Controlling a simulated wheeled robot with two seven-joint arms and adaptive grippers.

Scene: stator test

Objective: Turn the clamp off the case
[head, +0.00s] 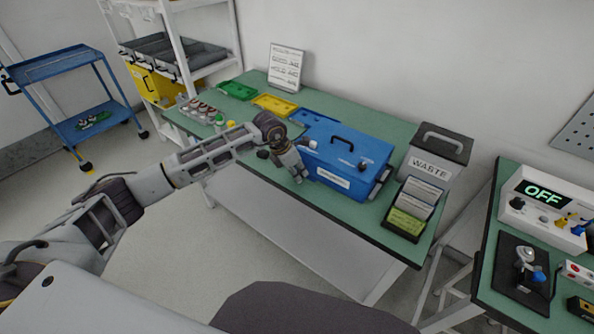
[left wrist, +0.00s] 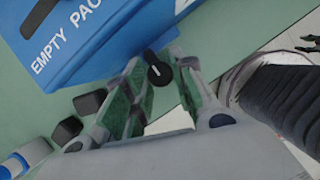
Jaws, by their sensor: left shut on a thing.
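The blue case (head: 348,160) stands shut on the green bench, with a black handle on its lid and a white label on its front. The case also shows at the top left of the left wrist view (left wrist: 85,40). A small dark part (head: 362,163) sits on the lid; I cannot tell its shape. My left gripper (head: 298,174) points down at the case's left front corner. In the left wrist view, its fingers are closed about a black knob-like part (left wrist: 156,70) beside the case. This may be the clamp; the fingers hide much of it. My right gripper is out of view.
A grey WASTE bin (head: 432,165) and a card holder (head: 412,207) stand right of the case. Green, yellow and blue trays (head: 274,104) lie behind, left of it. A second bench (head: 490,275) at right carries a panel (head: 548,210) reading OFF. Open floor lies at left.

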